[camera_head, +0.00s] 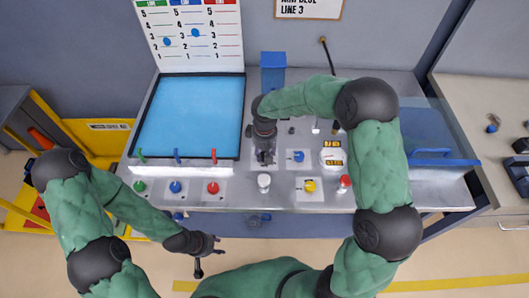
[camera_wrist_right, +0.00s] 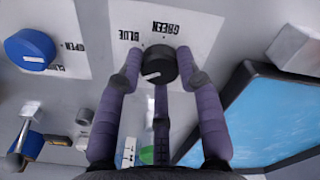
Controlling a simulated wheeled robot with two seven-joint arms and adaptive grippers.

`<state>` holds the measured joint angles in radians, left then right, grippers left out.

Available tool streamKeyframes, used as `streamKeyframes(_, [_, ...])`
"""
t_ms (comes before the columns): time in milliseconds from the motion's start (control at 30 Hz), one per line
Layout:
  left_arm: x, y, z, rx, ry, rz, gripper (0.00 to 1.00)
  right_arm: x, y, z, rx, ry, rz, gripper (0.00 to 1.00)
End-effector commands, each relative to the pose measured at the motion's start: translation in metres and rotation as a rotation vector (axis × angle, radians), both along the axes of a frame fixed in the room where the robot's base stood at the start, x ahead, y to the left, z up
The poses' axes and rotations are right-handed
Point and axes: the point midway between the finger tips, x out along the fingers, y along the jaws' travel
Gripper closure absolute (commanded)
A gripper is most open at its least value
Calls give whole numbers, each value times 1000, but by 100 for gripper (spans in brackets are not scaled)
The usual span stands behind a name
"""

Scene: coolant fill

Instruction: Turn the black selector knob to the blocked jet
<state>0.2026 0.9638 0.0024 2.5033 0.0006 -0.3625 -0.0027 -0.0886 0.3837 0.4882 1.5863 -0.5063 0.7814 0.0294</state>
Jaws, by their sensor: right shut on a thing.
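The black selector knob (camera_wrist_right: 158,64) sits on a white plate (camera_wrist_right: 172,18) with the printed words BLUE and GREEN, which appear upside down in the right wrist view. A short white mark shows on the lower left of the knob's face. My right gripper (camera_wrist_right: 162,80) is shut on the knob, with one finger on each side and a third finger below it. In the head view my right gripper (camera_head: 265,156) covers the knob on the console. My left gripper (camera_head: 206,246) hangs in front of the console, away from the knob; its finger opening is unclear. I cannot tell which jet is blocked.
A blue tank (camera_head: 190,118) lies left of the knob, with green, blue and red levers along its front. A blue knob (camera_head: 298,156), a white knob (camera_head: 264,181) and a yellow knob (camera_head: 309,186) stand close by. A chart (camera_head: 190,35) stands behind the tank.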

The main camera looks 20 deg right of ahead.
Motion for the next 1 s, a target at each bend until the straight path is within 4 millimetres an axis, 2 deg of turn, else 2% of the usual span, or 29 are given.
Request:
streamKeyframes(33, [0, 0, 0, 0, 0, 0, 60, -2, 0, -1, -2, 6, 1, 55])
streamKeyframes(100, [0, 0, 0, 0, 0, 0, 60, -2, 0, -1, -1, 5, 1, 40])
streamKeyframes(400, [0, 0, 0, 0, 0, 0, 60, -1, 0, 0, -1, 2, 1, 40])
streamKeyframes(533, [0, 0, 0, 0, 0, 0, 60, 0, 0, 7, -1, 0, 1, 40])
streamKeyframes(667, [0, 0, 0, 0, 0, 0, 60, 1, 0, 25, 0, -2, 0, 40])
streamKeyframes(1000, [0, 0, 0, 0, 0, 0, 60, 0, 0, 90, 0, -1, 0, 40])
